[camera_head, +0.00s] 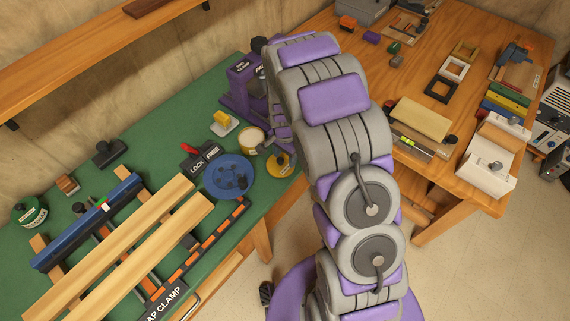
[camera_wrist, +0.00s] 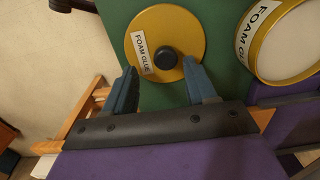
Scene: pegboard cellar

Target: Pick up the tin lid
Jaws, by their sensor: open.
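The tin lid (camera_wrist: 182,32) is a yellow disc with a black knob and a FOAM GLUE label. It lies on the green bench top, and also shows in the head view (camera_head: 277,168), beside my arm. My gripper (camera_wrist: 160,68) is open and empty in the wrist view. Its two blue fingertips are at the near edge of the lid, one on each side of the knob's line. I cannot tell whether they touch it. The glue tin (camera_wrist: 285,40) stands to the right of the lid and shows in the head view (camera_head: 250,141). My arm hides most of the gripper there.
A blue disc (camera_head: 222,178) lies left of the lid, and a purple clamp device (camera_head: 240,90) stands behind the tin. Wooden strips (camera_head: 135,240) and a blue bar clamp (camera_head: 85,225) fill the near left. The bench edge is close to the lid.

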